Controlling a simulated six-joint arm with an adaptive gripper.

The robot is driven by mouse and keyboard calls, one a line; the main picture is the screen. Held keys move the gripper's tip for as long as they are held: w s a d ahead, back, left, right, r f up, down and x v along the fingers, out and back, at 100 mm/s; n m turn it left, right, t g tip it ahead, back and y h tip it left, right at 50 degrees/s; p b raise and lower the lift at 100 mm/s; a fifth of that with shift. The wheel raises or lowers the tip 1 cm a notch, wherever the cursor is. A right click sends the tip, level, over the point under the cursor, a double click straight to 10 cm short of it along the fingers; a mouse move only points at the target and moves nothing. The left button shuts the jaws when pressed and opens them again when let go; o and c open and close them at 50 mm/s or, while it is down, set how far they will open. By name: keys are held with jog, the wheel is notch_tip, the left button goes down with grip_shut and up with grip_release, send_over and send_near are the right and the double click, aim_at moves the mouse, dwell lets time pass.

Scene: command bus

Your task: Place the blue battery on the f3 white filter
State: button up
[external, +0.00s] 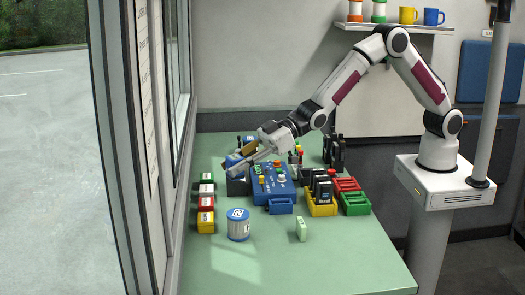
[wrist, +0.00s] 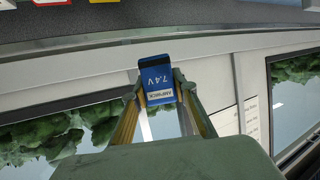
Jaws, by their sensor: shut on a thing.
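My gripper (external: 238,166) reaches down and left over the green table, by the left rear of the blue control box. In the external view the battery is hard to tell apart from the blue and dark things at the fingertips.
The blue control box (external: 279,190) with coloured knobs stands mid-table. A row of coloured blocks (external: 206,202) lines the left edge. Yellow (external: 321,210), red and green crates stand right. A small pale green block (external: 301,229) is in front. The front table is mostly clear.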

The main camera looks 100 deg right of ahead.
jog(key=shift+s+a+f, duration=0.2)
jog(key=shift+f, duration=0.1)
dwell(0.4)
send_over(238, 213)
jog(key=shift+f, duration=3.2)
jog(key=shift+f, duration=1.85)
jog(key=shift+f, duration=0.1)
jog(key=o, duration=1.2)
jog(key=shift+f, duration=0.1)
